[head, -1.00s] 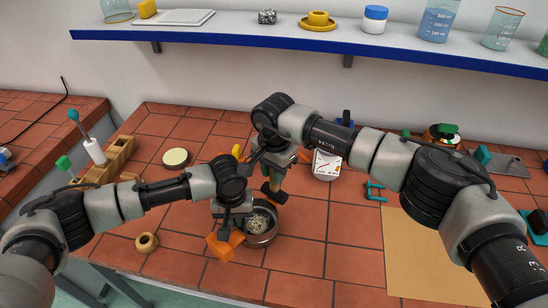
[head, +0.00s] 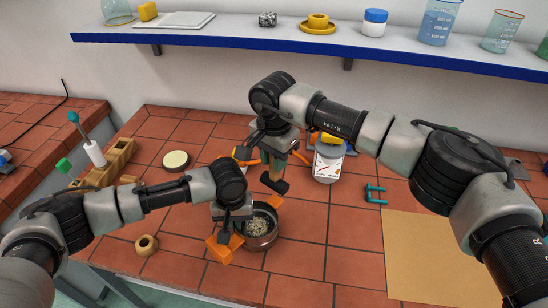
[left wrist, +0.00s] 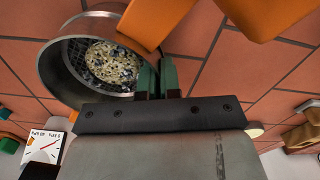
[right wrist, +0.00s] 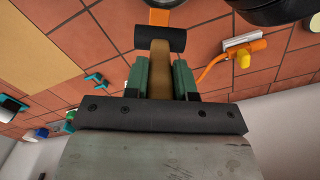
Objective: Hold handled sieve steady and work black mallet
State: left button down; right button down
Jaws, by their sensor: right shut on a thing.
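The handled sieve (head: 258,241) is a round metal bowl with pale and dark grains in it, standing on the tiles. It also shows in the left wrist view (left wrist: 62,70). Orange parts (head: 219,250) are at its near left side. My left gripper (head: 236,232) is at this side; its green pads are close together beside the sieve wall. What lies between them is mostly hidden. My right gripper (right wrist: 160,75) is shut on the tan handle of the black mallet (right wrist: 160,38). In the head view, the mallet's black head (head: 272,183) hangs above and behind the sieve, apart from it.
A white dial gauge (head: 328,166) stands right of the mallet, with a teal bracket (head: 375,193) further right. A tan mat (head: 430,255) lies at the right. A wooden block rack (head: 115,155), a round lidded tin (head: 176,160) and a small ring (head: 146,244) are at the left.

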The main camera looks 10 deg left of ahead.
dwell(0.4)
notch_tip(320, 180, down, 5)
jog(key=shift+f, duration=0.1)
jog(key=shift+r, duration=2.55)
pick_arm(q)
jog(key=c, duration=1.3)
grip_release()
jog(key=shift+c, duration=0.2)
jog(key=shift+r, duration=0.1)
pick_arm(e)
jog(key=shift+r, duration=0.1)
